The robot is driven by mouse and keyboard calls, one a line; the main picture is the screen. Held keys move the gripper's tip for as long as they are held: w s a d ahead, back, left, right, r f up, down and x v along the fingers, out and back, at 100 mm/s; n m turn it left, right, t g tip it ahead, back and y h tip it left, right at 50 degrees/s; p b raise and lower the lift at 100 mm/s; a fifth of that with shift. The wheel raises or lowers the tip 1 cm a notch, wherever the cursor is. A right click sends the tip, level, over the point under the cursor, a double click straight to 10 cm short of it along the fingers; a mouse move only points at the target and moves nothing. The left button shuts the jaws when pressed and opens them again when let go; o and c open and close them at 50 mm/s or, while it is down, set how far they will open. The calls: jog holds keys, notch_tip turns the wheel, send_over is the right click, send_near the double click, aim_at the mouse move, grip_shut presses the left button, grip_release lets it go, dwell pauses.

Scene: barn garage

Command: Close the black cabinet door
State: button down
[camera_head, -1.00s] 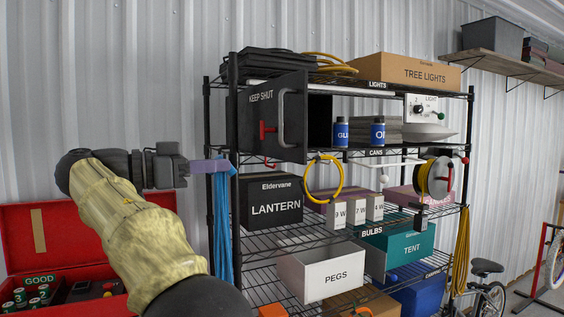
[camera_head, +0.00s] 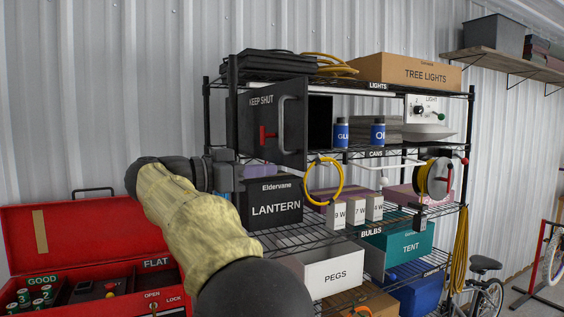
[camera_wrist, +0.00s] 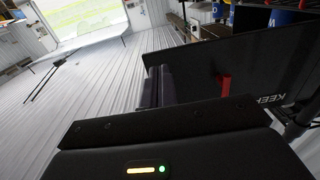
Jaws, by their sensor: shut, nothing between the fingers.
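The black cabinet door (camera_head: 262,118), marked KEEP SHUT, stands open on the upper shelf. It swings out towards me from its left side, and the cabinet's dark inside (camera_head: 320,121) shows to its right. A grey bar handle (camera_head: 285,122) and a red latch (camera_head: 267,134) are on its face. My gripper (camera_head: 260,171) is shut and empty, just under the door's lower edge in the head view. In the wrist view the door (camera_wrist: 245,72) lies right of my fingers (camera_wrist: 160,86), its outer face and red latch (camera_wrist: 225,86) showing. I cannot tell whether they touch.
A rack post (camera_head: 233,110) stands at the door's left. The LANTERN box (camera_head: 275,207) is below the door, and a yellow cord loop (camera_head: 323,196) hangs to the right. An open red toolbox (camera_head: 95,235) is at lower left. The wall side at left is free.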

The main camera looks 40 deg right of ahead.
aim_at(296, 168)
jog(key=d+p, duration=0.1)
jog(key=d, duration=0.1)
jog(key=d+p, duration=0.1)
jog(key=shift+s+d+r, duration=0.2)
jog(key=shift+s+d, duration=0.15)
jog(key=shift+s, duration=0.05)
jog(key=shift+d+f, duration=0.15)
jog(key=shift+d, duration=0.25)
jog(key=shift+f, duration=0.1)
